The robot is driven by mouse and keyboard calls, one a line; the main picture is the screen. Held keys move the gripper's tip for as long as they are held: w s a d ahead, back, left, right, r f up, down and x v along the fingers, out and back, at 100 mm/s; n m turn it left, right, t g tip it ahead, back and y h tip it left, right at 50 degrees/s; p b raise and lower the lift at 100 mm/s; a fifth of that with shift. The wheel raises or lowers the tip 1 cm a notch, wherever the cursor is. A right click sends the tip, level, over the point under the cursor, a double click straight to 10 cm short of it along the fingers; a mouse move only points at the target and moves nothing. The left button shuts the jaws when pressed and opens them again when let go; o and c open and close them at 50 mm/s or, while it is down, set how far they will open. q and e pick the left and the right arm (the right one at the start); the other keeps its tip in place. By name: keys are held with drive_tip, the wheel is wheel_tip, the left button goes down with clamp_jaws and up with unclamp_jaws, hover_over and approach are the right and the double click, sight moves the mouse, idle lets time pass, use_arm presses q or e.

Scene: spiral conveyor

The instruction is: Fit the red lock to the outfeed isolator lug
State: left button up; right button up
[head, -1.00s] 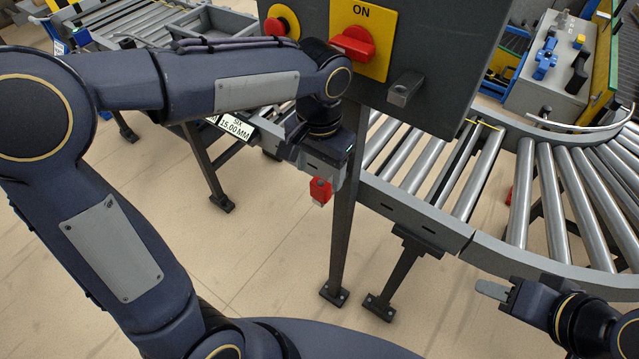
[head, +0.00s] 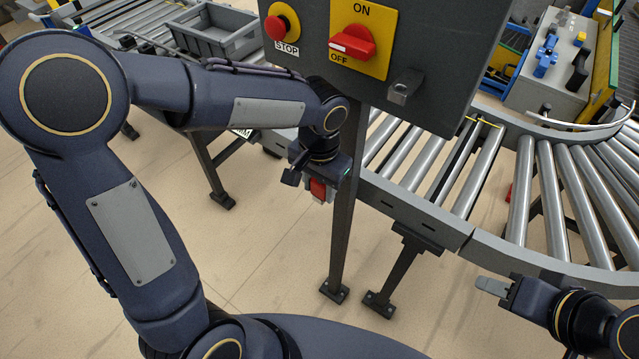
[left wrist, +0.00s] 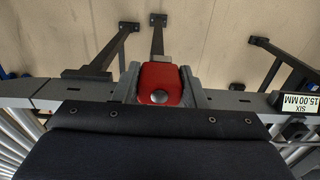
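The red lock (head: 318,189) is held by my left gripper (head: 322,192), below the dark control panel (head: 440,40) and left of its post. In the left wrist view the red lock (left wrist: 160,84) sits between the two grey fingers, its round metal spot facing the camera; its shackle cannot be made out. The red isolator handle (head: 352,43) is on a yellow plate marked ON and OFF, its pale tip pointing left towards OFF. A grey lug (head: 405,86) sticks out of the panel, right of and below the handle, apart from the lock. My right gripper (head: 494,288) is low at the right, away from everything; its finger gap is unclear.
A red STOP button (head: 281,22) is on the panel's left. The panel's post (head: 342,215) stands close right of my left gripper. The roller conveyor (head: 440,165) runs behind and curves right. A grey bin (head: 215,36) sits at the back left. The floor in front is open.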

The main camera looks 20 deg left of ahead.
sight(319, 183)
use_arm(q)
drive_tip(key=c, duration=0.5)
drive_tip(key=shift+r, duration=0.1)
drive_tip(key=shift+r, duration=0.1)
drive_tip(key=shift+r+p, duration=1.25)
drive_tip(key=shift+r, duration=0.15)
drive_tip(key=shift+r, duration=0.4)
